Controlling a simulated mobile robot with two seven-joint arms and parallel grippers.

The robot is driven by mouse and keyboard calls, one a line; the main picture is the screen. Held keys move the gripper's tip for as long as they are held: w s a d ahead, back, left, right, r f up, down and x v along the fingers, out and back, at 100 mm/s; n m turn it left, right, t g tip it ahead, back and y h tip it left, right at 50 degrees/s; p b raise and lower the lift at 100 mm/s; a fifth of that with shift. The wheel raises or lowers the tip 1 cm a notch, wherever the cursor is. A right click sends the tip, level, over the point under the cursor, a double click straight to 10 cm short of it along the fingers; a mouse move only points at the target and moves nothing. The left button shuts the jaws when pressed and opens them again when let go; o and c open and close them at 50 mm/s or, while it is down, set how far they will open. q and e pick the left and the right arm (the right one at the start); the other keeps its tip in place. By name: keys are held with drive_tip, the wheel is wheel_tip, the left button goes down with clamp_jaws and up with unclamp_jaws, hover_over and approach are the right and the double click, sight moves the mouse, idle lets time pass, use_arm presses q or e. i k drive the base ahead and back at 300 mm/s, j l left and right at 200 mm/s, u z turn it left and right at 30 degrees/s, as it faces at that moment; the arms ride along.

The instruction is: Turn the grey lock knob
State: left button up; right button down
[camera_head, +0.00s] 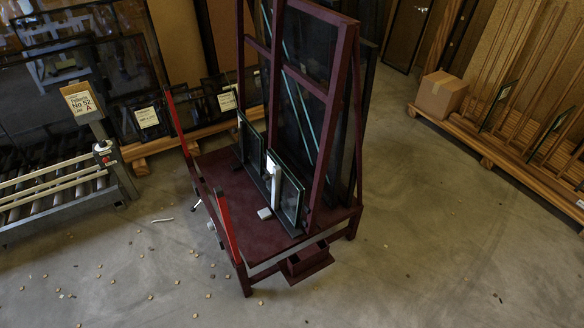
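A dark red glass frame (340,130) stands upright on a dark red platform (235,190). Small glass panes (290,196) lean against its lower front. Small grey fittings (211,226) show at the platform's left side, beside a bright red bar (226,225). One of them may be the grey lock knob, but they are too small to tell, and I cannot read how the knob is turned. Neither of my grippers nor my arms is in view.
A roller conveyor (60,190) stands at the left with a paper sign (82,100). Small bits of debris (150,297) lie on the floor at lower left. A cardboard box (440,93) sits on a wooden rack (470,140) at right.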

sight(210, 225)
drive_tip(key=j+u, duration=0.4)
drive_tip(key=j, duration=0.35)
drive_tip(key=j+z, duration=0.15)
drive_tip(key=z, duration=0.35)
drive_tip(key=i+j+z, duration=0.1)
drive_tip(key=z, duration=0.35)
drive_tip(key=i+j+z, duration=0.1)
drive_tip(key=j+z, duration=0.2)
drive_tip(key=j, duration=0.15)
drive_tip(key=j+z, duration=0.3)
drive_tip(key=j, duration=0.15)
drive_tip(key=j+z, duration=0.3)
drive_tip(key=j, duration=0.6)
drive_tip(key=j+z, duration=0.1)
drive_tip(key=j, duration=0.55)
drive_tip(key=k+j, duration=0.1)
drive_tip(key=j, duration=0.5)
drive_tip(key=j+z, duration=0.15)
drive_tip(key=j, duration=0.5)
drive_tip(key=k, duration=0.05)
